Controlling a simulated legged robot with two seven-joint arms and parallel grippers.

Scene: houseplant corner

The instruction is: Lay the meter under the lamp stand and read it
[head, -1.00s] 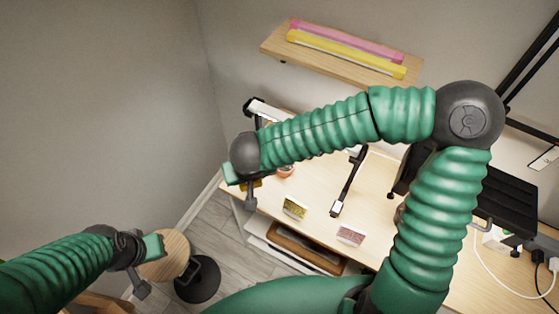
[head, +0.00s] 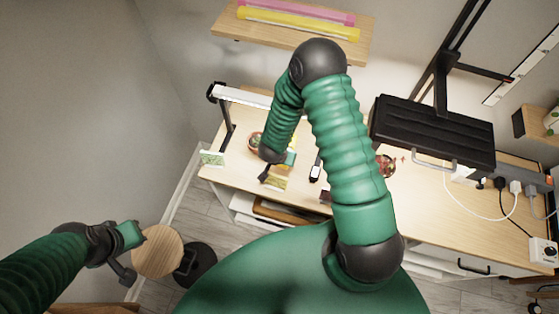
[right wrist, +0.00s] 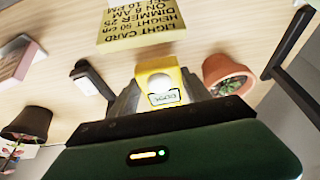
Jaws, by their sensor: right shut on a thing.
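The yellow meter (right wrist: 161,88), with a white dome and a small display, is between the fingers of my right gripper (right wrist: 163,97) in the right wrist view. That gripper is shut on it, above the wooden table top. In the head view my right gripper (head: 272,176) is near the table's front edge, beside the yellow light card (head: 277,183); the meter is not clear there. The lamp stand, a black post (head: 229,132) with a white bar on top, stands at the table's left end. My left gripper (head: 125,270) hangs off the table near a round stool; its jaws are unclear.
A terracotta pot (right wrist: 228,75) is close to the right of the meter, and a dark pot (right wrist: 29,124) is lower left. The light card (right wrist: 148,20) lies beyond the meter. A black lamp panel (head: 435,130) overhangs the table's right part. A round wooden stool (head: 158,251) stands below.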

